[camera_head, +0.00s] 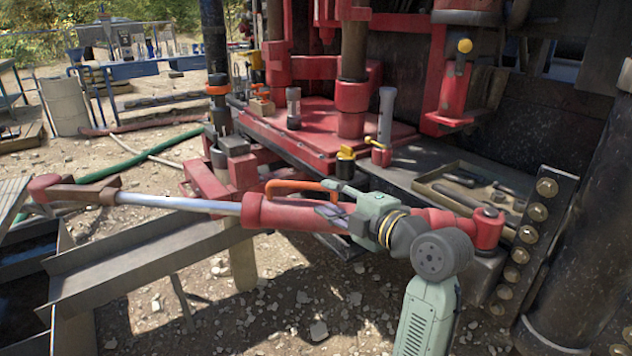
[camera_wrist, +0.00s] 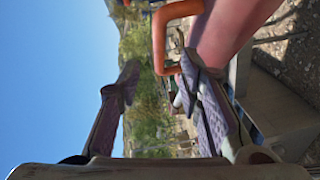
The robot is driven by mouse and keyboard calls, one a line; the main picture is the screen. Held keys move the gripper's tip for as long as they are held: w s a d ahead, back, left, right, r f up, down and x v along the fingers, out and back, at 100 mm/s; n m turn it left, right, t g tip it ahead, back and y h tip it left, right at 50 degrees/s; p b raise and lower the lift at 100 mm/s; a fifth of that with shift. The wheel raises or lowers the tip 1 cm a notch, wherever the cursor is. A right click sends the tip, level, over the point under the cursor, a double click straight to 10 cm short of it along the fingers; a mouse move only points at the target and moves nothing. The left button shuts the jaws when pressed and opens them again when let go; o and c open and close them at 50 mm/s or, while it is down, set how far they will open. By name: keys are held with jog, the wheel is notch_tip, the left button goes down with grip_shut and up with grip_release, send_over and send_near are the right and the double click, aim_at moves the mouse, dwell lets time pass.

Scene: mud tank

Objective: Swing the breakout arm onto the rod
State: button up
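The breakout arm (camera_head: 258,211) is a long red arm with a silver shaft, pivoted at its right end and reaching left across the front of the rig. An orange handle (camera_head: 300,185) stands on it; the handle also shows in the wrist view (camera_wrist: 159,42). My gripper (camera_head: 325,198) is open beside the handle's right end. In the wrist view its fingers (camera_wrist: 157,78) are apart, with the handle just beyond the tips, nearer the right finger. I cannot tell whether they touch. A dark upright rod (camera_head: 214,50) with an orange band stands behind the breakout arm.
A tray of tools (camera_head: 470,190) lies on the deck at right. A bolted dark column (camera_head: 590,190) stands at far right. A grey metal trough (camera_head: 150,262) lies below the breakout arm. Stony ground (camera_head: 320,300) is open in front.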

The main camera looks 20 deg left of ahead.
aim_at(308, 187)
jog(key=p+x, duration=0.1)
jog(key=x, duration=0.7)
jog(key=shift+w+a+p, duration=0.25)
jog(key=shift+a+p, duration=0.1)
jog(key=shift+p, duration=0.05)
jog(key=shift+c, duration=0.4)
grip_shut()
